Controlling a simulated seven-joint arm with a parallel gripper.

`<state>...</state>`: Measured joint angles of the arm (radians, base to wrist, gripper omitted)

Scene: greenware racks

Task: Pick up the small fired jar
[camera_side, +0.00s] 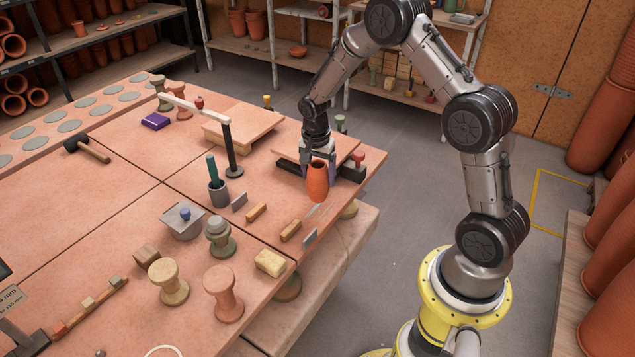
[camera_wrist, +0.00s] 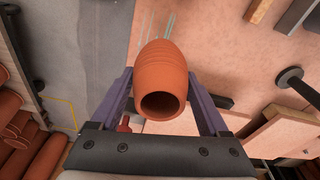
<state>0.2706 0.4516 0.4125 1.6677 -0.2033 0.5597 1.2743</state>
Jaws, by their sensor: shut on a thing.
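The small fired jar (camera_side: 317,183) is orange-red terracotta with an open mouth, near the right edge of the table. My gripper (camera_side: 317,168) points down over it from behind and is shut on it. In the wrist view the jar (camera_wrist: 163,85) sits between the two purple-grey fingers of my gripper (camera_wrist: 163,85), its dark round mouth facing the camera. The jar looks upright in the side view. Whether its base touches the table or hangs just above it, I cannot tell.
A red-knobbed dark block (camera_side: 354,166) stands just right of the jar, and a low board (camera_side: 327,146) lies behind. A black post with a pale arm (camera_side: 231,150) rises to the left. Wooden tools (camera_side: 290,231) lie in front. Floor is clear beyond the table edge.

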